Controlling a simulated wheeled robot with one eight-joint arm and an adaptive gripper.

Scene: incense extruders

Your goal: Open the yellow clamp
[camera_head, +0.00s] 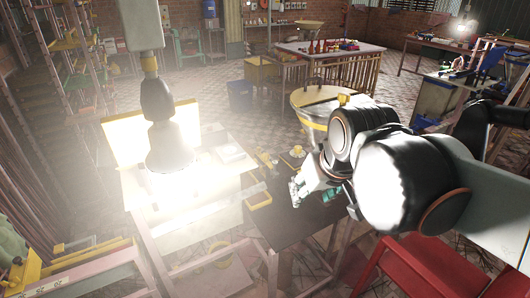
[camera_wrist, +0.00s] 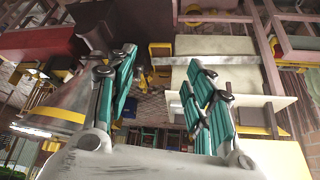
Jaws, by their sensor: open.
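My gripper (camera_head: 312,188) is above the small dark table (camera_head: 292,222). In the wrist view its two teal-padded fingers (camera_wrist: 160,62) are spread apart, with nothing between them. A small yellow tool (camera_head: 265,160), which looks like the yellow clamp, is at the far edge of the dark table, to the left of my gripper and apart from it. A yellow shape (camera_wrist: 160,48) also shows beyond the fingertips in the wrist view. The clamp's jaws are too small to make out, so I cannot tell whether it is open or shut.
Another yellow piece (camera_head: 259,200) lies at the dark table's left edge. A pale, brightly lit table (camera_head: 190,215) adjoins on the left, under a hanging lamp (camera_head: 170,145). A round yellow-banded vessel (camera_head: 312,128) stands behind my gripper. A red seat (camera_head: 440,265) is at front right.

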